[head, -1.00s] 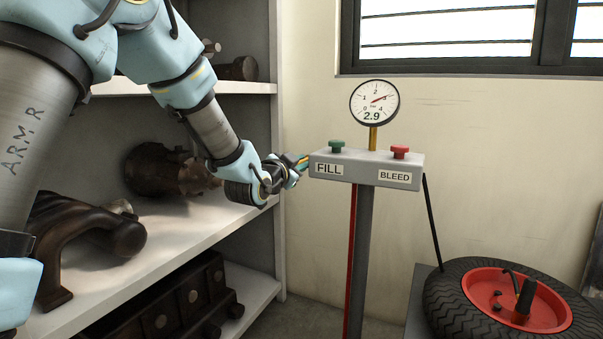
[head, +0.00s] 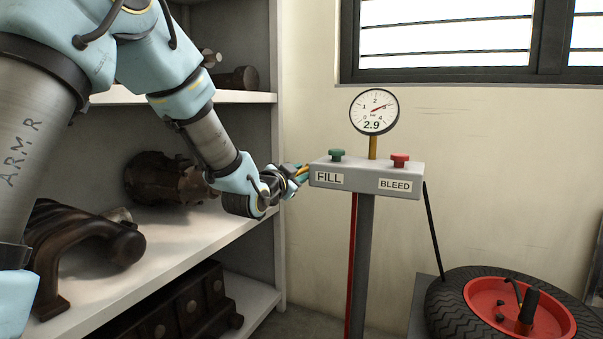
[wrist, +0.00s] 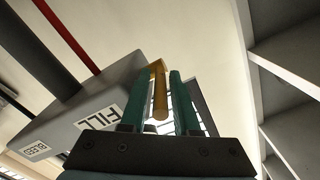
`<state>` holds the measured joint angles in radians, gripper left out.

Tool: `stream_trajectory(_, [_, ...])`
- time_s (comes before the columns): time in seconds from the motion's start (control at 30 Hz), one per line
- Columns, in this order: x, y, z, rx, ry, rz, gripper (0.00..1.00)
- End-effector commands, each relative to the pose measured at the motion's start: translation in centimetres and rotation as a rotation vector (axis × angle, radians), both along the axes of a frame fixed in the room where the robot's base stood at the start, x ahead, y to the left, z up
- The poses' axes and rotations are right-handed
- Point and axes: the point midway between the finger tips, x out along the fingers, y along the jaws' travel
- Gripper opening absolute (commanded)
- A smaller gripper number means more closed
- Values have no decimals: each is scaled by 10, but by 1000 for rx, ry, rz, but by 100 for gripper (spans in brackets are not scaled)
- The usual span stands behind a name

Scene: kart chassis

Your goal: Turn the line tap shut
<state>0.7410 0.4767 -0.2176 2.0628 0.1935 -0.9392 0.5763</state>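The line tap's brass-yellow lever (wrist: 160,92) stands out near the FILL end of the grey valve box (wrist: 85,105). In the wrist view it lies between the two green fingers of my gripper (wrist: 163,95), with a narrow gap showing on each side. My gripper is open around the lever. In the head view my gripper (head: 297,175) is at the left end of the valve box (head: 366,172), and the lever is mostly hidden by the fingers. The tap's mount on the box is not clear.
A gauge (head: 374,110) reading 2.9 stands above the box. A green FILL knob (head: 337,155) and red BLEED knob (head: 400,160) sit on top. A post and red hose run below. Shelves (head: 160,235) with metal parts stand left; a tyre (head: 455,300) lies right.

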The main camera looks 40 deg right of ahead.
Motion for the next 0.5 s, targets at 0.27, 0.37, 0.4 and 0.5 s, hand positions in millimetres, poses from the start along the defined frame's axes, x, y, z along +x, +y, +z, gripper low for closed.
stream_trajectory(0.27, [-24,46,2,1,1,1,30])
stream_trajectory(0.37, [-32,63,2,2,1,2,30])
stream_trajectory(0.4, [-35,69,2,2,1,2,30])
stream_trajectory(0.5, [-41,80,1,1,1,1,30])
